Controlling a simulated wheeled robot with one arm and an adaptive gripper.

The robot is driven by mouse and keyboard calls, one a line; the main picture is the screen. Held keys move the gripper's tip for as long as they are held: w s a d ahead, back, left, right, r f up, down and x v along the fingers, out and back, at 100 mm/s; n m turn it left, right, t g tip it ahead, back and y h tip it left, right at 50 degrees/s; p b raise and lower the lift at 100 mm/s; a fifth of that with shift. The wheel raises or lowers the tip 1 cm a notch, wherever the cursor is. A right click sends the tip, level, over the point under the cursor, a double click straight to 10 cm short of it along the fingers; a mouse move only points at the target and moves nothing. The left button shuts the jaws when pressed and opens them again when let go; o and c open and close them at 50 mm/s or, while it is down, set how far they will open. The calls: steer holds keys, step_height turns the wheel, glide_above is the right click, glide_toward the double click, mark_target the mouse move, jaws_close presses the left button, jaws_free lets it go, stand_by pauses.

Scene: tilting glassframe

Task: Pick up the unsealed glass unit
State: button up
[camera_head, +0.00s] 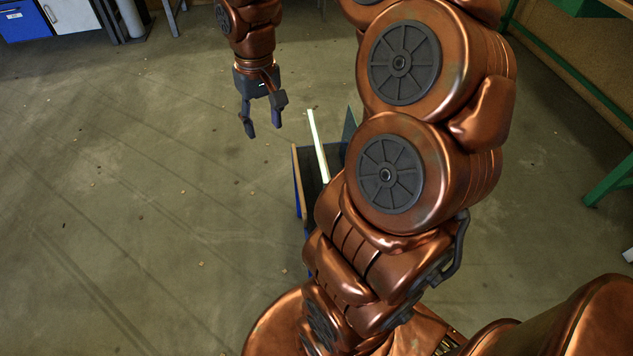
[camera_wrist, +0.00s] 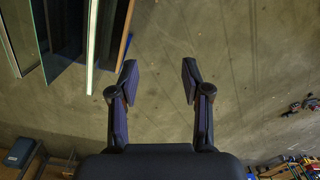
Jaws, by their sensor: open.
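Upright glass panes stand in a frame partly hidden behind my arm in the head view. One shows as a bright pale edge (camera_head: 317,145), with a dark pane (camera_head: 349,125) to its right. In the wrist view, a dark glass pane (camera_wrist: 20,38) and a pale glass edge (camera_wrist: 91,45) stand at the upper left. I cannot tell which one is the unsealed unit. My gripper (camera_head: 264,127) is open and empty, left of the panes and apart from them. In the wrist view its spread fingers (camera_wrist: 160,80) have only bare floor between them.
A wooden edge (camera_head: 298,182) with a blue panel bounds the frame's left side. Bare concrete floor (camera_head: 130,220) lies free to the left. Blue and white cabinets (camera_head: 25,20) stand at the far left. A green metal leg (camera_head: 610,180) stands at the right.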

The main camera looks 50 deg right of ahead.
mark_target(316, 142)
steer(key=d+f+m+b, duration=0.1)
steer(key=d+f+b, duration=0.3)
steer(key=d+f, duration=0.2)
steer(key=w+d+f+m+b, duration=0.1)
steer(key=d+f+m+b, duration=0.1)
steer(key=d+f+b, duration=0.2)
steer(key=w+d+f+m+b, duration=0.1)
steer(key=d+f+b, duration=0.3)
steer(key=d+f, duration=0.3)
steer(key=shift+w+d+f, duration=0.2)
steer(key=shift+d+f, duration=0.15)
steer(key=shift+f, duration=0.15)
steer(key=shift+d+f+b, duration=0.15)
steer(key=shift+f+b, duration=0.35)
steer(key=shift+f, duration=1.4)
steer(key=shift+d+f+b, duration=0.1)
steer(key=shift+f+b, duration=0.35)
steer(key=shift+f, duration=1.45)
jaws_close()
steer(key=shift+r, duration=0.1)
